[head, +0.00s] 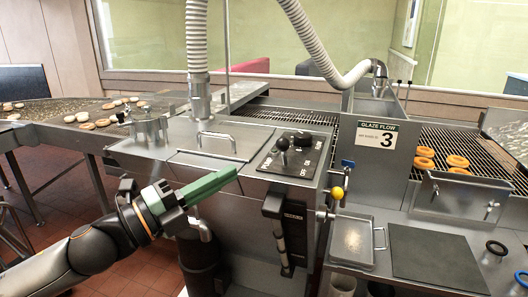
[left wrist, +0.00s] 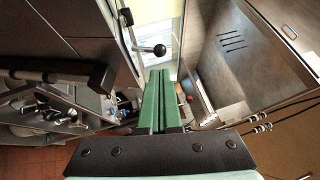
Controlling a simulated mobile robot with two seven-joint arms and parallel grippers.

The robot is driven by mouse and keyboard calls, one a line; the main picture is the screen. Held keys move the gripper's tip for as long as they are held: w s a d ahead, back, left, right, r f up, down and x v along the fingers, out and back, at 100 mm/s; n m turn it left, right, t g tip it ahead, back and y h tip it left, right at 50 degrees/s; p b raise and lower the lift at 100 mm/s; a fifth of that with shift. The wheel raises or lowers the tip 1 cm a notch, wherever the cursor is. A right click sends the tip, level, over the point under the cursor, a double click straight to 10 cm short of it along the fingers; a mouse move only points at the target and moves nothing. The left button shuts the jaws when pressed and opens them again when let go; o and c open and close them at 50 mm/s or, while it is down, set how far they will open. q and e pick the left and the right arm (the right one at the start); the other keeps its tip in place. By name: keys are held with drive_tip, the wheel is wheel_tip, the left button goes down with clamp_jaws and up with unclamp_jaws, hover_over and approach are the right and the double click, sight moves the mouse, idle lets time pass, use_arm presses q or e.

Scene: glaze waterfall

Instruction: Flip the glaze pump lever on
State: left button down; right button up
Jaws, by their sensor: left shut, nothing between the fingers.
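A black ball-topped lever (head: 283,144) stands up from a black control panel (head: 294,165) on top of the steel glazing machine. Small white labels on the panel are too small to read surely. My left gripper (head: 236,172) has green fingers, shut and empty, pointing right toward the panel, left of and a little below the lever and apart from it. In the left wrist view, the shut fingers (left wrist: 162,72) point up the picture, and a black ball on a metal rod (left wrist: 160,50) shows just beyond their tips. My right gripper is not in view.
A black knob (head: 302,137) sits beside the lever. A yellow ball handle (head: 337,192) is at the machine's front right. A "Glaze Flow 3" sign (head: 376,136) is on a steel plate. Doughnuts (head: 426,158) lie on the right conveyor. A hose drops to the machine top.

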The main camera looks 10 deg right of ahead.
sight(277, 147)
use_arm(q)
drive_tip(key=x, duration=0.9)
drive_tip(key=shift+p, duration=0.45)
drive_tip(key=shift+w+r, duration=0.1)
drive_tip(key=shift+w, duration=0.05)
